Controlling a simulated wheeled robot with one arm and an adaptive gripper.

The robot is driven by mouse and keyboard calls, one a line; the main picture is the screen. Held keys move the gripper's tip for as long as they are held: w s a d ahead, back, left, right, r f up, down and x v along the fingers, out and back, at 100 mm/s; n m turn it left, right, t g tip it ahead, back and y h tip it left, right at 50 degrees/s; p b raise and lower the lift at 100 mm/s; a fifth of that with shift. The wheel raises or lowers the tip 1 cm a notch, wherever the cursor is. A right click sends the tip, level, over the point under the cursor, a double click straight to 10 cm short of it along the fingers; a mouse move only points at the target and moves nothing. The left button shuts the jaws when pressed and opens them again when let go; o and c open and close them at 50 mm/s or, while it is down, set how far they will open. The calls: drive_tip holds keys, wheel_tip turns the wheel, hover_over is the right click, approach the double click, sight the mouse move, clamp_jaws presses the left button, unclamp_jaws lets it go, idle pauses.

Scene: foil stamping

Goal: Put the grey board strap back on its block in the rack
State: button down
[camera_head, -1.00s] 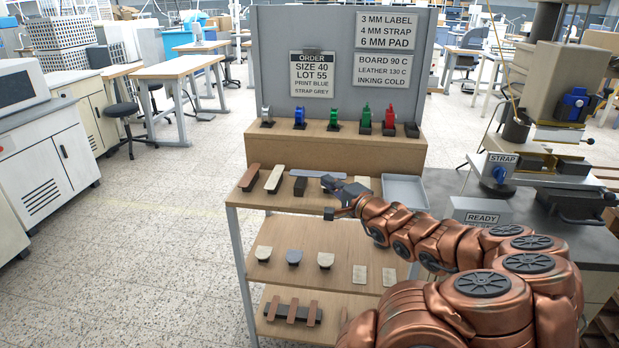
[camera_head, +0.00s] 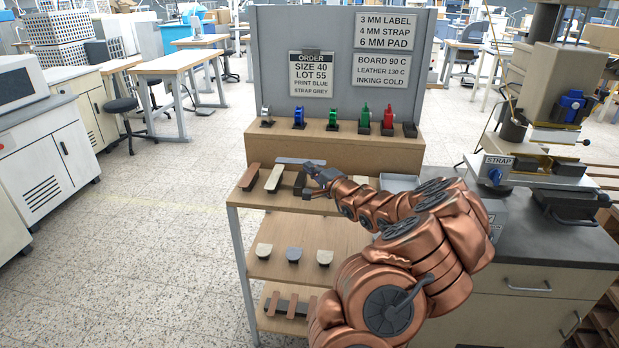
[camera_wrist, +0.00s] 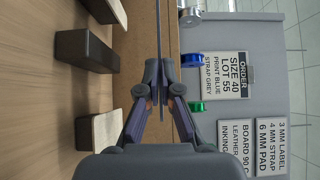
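The grey board strap (camera_head: 296,161) is held level by one end in my gripper (camera_head: 318,173) and points left across the rack's upper shelf. In the wrist view the strap (camera_wrist: 158,35) shows edge-on as a thin line between the fingertips (camera_wrist: 159,80), which are closed on it. A bare dark block (camera_head: 300,182) stands on the shelf below the strap. The same empty block (camera_wrist: 86,49) is beside the strap in the wrist view, apart from it. My gripper hides part of the shelf to the right.
A brown strap (camera_head: 249,176) and a beige strap (camera_head: 275,178) lie left of the empty block. Another pale-topped block (camera_wrist: 100,132) is on the other side in the wrist view. Colored reels (camera_head: 332,120) line the ledge behind, before an upright sign panel (camera_head: 275,60).

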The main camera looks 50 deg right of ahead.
drive_tip(key=shift+w+d+f, duration=0.1)
drive_tip(key=shift+w+f, duration=0.05)
drive_tip(key=shift+w, duration=0.05)
drive_tip(key=shift+f+p, duration=0.55)
drive_tip(key=shift+f, duration=1.05)
drive_tip(key=shift+f+b, duration=0.65)
drive_tip(key=shift+b, duration=0.3)
drive_tip(key=c, duration=1.8)
unclamp_jaws()
drive_tip(key=shift+c, duration=0.2)
drive_tip(key=o, duration=0.5)
